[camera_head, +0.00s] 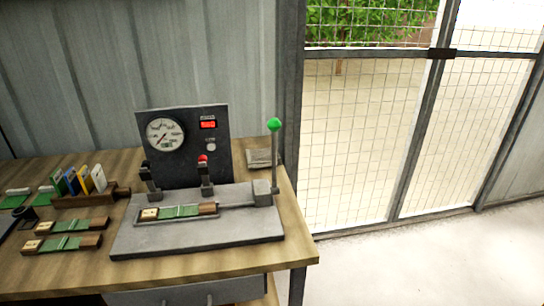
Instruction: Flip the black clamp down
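A grey machine base (250,233) stands on the wooden table. At its back edge stand two dark upright clamp-like parts, a left one (147,177) and a right one (205,173). A red knob (203,159) shows at the top of the right one; I cannot tell whether it belongs to that part or to the panel behind. A green strip with wooden ends (180,211) lies in a tray on the base, in front of both. Neither of my grippers is in view.
A dark panel (185,130) with a round gauge (165,135) and red display stands behind the base. A grey lever with a green ball (274,125) rises at its right. A rack of coloured cards (85,184) and more strips (68,243) lie left on the table (205,273).

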